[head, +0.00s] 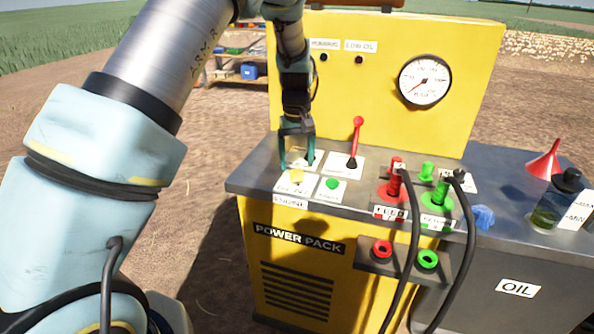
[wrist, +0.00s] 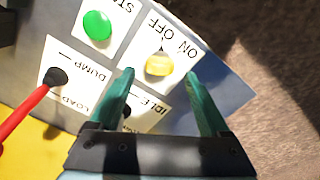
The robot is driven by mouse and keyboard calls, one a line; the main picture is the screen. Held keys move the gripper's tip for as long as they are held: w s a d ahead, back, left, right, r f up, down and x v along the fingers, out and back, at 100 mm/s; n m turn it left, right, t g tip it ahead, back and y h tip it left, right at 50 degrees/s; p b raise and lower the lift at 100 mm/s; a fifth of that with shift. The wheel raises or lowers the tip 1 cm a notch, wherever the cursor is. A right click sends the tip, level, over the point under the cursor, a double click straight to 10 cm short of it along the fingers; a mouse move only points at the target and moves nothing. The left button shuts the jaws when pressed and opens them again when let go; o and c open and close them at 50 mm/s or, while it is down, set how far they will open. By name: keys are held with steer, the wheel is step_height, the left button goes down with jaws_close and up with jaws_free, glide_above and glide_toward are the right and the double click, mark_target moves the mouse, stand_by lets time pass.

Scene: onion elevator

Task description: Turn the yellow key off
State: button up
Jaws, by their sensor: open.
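The yellow key (wrist: 159,66) is a round yellow knob on a white plate marked ON and OFF in the wrist view. A dark pointer mark shows at its edge near the OFF lettering. In the head view the yellow key (head: 297,177) sits at the left front of the power pack's top panel. My gripper (wrist: 160,75) is open, with its two green fingers to either side of the key in the picture. I cannot tell whether they touch it. In the head view my gripper (head: 297,166) points down over the panel, just behind the key.
A green start button (wrist: 97,25) is beside the key. A red lever (head: 356,140) stands on the dump/load plate. Red and green hose couplings (head: 394,182) with black hoses are to the right. The yellow back panel (head: 375,50) with a gauge rises behind.

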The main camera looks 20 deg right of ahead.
mark_target(296, 170)
step_height(296, 170, up, 7)
steer(key=b, duration=0.1)
steer(key=shift+r, duration=0.15)
stand_by(0.4)
